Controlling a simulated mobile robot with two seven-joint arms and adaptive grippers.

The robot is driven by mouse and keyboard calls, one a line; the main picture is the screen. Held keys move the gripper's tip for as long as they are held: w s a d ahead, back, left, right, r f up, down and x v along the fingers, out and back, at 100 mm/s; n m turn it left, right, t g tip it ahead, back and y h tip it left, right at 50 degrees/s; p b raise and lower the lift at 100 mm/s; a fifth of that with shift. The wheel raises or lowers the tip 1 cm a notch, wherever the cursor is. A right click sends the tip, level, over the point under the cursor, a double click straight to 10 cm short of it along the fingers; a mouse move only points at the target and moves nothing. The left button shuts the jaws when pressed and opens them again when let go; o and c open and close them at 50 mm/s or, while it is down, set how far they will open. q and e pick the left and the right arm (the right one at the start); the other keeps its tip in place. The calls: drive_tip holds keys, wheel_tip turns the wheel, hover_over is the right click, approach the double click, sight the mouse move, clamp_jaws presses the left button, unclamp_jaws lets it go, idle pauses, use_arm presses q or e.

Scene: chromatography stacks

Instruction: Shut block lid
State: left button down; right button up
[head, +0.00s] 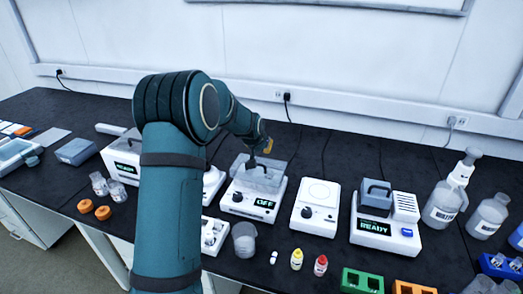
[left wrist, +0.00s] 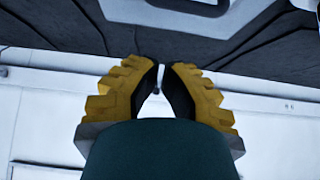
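A white block unit reading OFF (head: 236,201) stands mid-bench. A see-through lid (head: 264,177) is on its top, with a dark piece (head: 253,160) rising from it; I cannot tell how far the lid is open. My left gripper (head: 266,146) is just above and behind this lid, partly hidden by my arm. My right gripper is not in view.
A plain white plate unit (head: 316,222) and a unit reading READY (head: 378,240) with a grey handled lid (head: 376,197) stand to the right. A clear beaker (head: 244,240) and small bottles (head: 297,259) stand in front. My left arm hides part of the bench.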

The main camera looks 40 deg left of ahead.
use_arm(q)
drive_tip(key=s+d+r+p, duration=0.1)
drive_tip(key=s+d+r, duration=0.1)
drive_tip(key=s, duration=0.7)
drive_tip(key=shift+d, duration=0.4)
